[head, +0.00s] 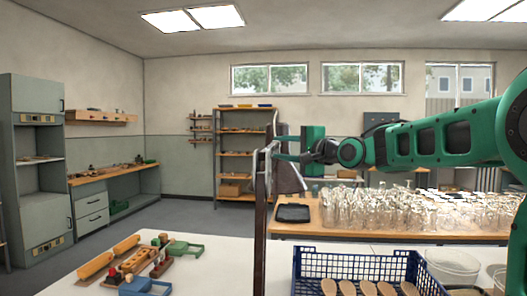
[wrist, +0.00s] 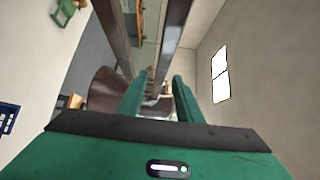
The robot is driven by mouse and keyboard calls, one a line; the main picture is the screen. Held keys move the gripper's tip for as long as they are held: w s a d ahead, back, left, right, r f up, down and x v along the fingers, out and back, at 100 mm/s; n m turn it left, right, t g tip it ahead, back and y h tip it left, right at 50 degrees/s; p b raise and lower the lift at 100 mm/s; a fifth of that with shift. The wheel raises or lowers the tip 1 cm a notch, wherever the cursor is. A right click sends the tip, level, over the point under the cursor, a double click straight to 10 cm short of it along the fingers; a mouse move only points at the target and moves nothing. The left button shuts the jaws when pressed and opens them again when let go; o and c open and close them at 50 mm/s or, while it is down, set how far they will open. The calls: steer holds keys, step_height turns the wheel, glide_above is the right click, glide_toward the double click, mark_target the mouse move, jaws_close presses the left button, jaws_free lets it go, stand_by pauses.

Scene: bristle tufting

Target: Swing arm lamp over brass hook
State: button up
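A dark upright post (head: 260,205) stands at the near edge of the white table in the head view. A dark, flared shape that looks like the lamp's shade (head: 290,180) hangs just right of its top. My gripper (head: 279,147) is level with the post's top, just above the shade, its fingers apart. In the wrist view, my gripper (wrist: 163,80) shows a gap between its green fingers, with no clear object gripped. A brown curved surface (wrist: 104,95), probably the shade, lies left of the fingers, and a dark bar (wrist: 174,40) runs beyond them. I cannot make out the brass hook.
A blue crate (head: 300,262) with wooden brush parts stands at the front. Wooden trays and blocks (head: 130,258) lie on the table's left. Many glass vessels (head: 400,208) crowd the bench behind, beside a black tray (head: 293,213). Floor at left is clear.

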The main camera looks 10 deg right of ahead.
steer(key=x, duration=0.8)
steer(key=shift+w, duration=0.25)
steer(key=shift+a, duration=0.15)
steer(key=shift+f, duration=0.1)
jaws_close()
